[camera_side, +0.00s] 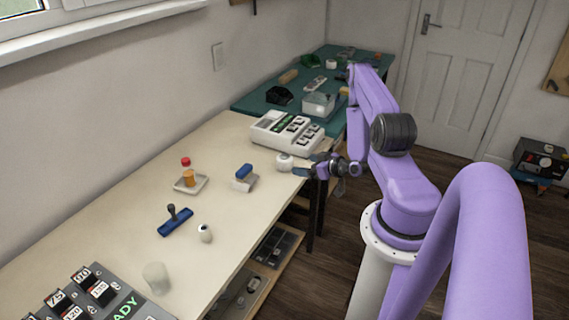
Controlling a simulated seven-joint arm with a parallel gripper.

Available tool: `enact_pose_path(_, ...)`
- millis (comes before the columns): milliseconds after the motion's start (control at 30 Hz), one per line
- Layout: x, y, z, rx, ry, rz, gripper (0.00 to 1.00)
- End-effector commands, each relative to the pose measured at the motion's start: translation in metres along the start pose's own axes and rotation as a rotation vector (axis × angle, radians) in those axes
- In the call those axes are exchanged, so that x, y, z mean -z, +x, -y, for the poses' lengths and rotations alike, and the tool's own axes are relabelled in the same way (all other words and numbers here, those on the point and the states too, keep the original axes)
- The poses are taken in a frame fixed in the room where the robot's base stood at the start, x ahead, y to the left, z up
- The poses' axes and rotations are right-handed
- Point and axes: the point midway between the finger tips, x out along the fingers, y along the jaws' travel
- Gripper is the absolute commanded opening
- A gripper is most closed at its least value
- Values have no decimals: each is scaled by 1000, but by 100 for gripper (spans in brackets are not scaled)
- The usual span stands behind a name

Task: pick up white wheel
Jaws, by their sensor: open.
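A small round white thing, which looks like the white wheel (285,162), is at the right edge of the cream table, just in front of the white keypad device. My gripper (303,167) reaches in from the right, low over the table edge, with its fingertips close to the wheel's right side. The jaws are open. I cannot tell whether a finger touches the wheel or whether the wheel lies between the fingers.
The white keypad device (287,132) stands just behind the wheel. A blue and white block (244,178) lies to the left. Nearer are a blue stamp-like tool (175,221), a small white piece (205,233) and a whitish cylinder (156,278). The cream table (110,215) is clear at left.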

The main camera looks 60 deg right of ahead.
Motion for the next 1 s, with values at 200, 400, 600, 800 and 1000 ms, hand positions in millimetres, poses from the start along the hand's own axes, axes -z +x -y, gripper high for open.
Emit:
enact_pose_path(200, 0, 41, 1, 3, -4, -1, 93)
enact_pose_path(400, 0, 62, 0, 1, -1, 1, 93)
enact_pose_path(600, 0, 74, -1, 2, -1, 0, 93)
enact_pose_path(800, 0, 101, -3, 2, -1, 0, 93)
enact_pose_path(1000, 0, 116, -4, 0, 0, 1, 93)
